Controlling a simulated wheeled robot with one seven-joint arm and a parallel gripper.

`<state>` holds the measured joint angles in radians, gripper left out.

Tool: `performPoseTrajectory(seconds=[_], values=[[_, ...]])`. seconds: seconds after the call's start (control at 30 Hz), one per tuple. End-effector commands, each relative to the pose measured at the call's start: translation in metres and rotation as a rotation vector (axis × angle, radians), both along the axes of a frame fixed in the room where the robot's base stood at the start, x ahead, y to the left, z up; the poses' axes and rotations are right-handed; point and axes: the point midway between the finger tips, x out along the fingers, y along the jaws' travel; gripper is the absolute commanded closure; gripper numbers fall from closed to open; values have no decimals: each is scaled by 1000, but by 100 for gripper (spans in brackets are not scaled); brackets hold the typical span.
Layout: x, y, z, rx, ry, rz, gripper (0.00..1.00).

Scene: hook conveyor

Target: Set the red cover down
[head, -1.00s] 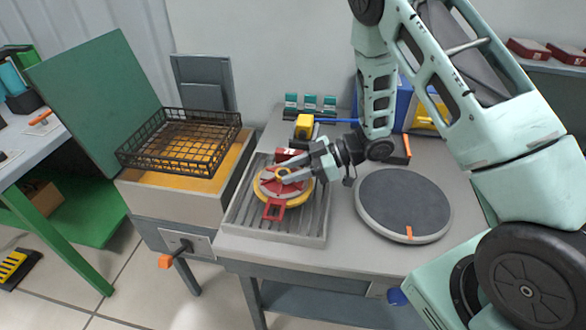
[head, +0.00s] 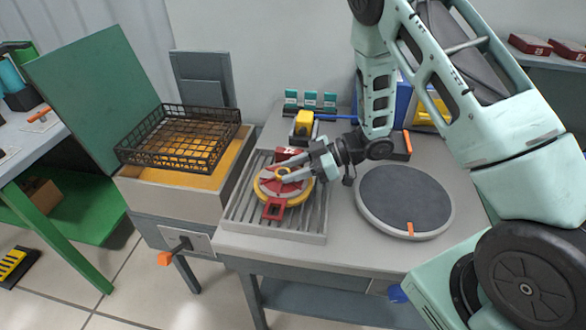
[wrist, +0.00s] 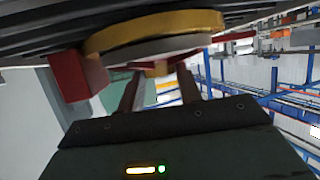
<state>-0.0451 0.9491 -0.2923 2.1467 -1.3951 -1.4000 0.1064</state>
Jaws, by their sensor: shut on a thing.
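The red cover (head: 277,187) is a round red disc with a yellow rim and red blocks at its edge. It lies flat at the grey slatted rack (head: 238,207) in the head view. I cannot tell whether it rests on the slats or hangs just over them. My gripper (head: 287,174) reaches in from the right and is shut on the cover near its middle. In the wrist view the yellow rim (wrist: 150,32) and a red block (wrist: 78,76) show close to my fingers. The exact grip is partly hidden.
A black wire basket (head: 180,141) stands left of the rack, before a green panel (head: 92,95). A round dark turntable (head: 403,198) lies to the right with free room on it. A yellow block (head: 303,124) and several teal items (head: 310,98) stand behind.

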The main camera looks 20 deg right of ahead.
Motion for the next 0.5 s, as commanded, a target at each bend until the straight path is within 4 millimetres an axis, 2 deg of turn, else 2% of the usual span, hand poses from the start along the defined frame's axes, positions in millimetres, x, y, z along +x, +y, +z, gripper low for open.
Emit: performPoseTrajectory(seconds=[0.27, 0.3, 0.37, 0.5], values=[[1, 0, -4, 3, -3, 0, 100], [1, 0, -3, 3, -3, 0, 57], [1, 0, -3, 2, -3, 0, 40], [0, 0, -4, 1, -2, -1, 40]])
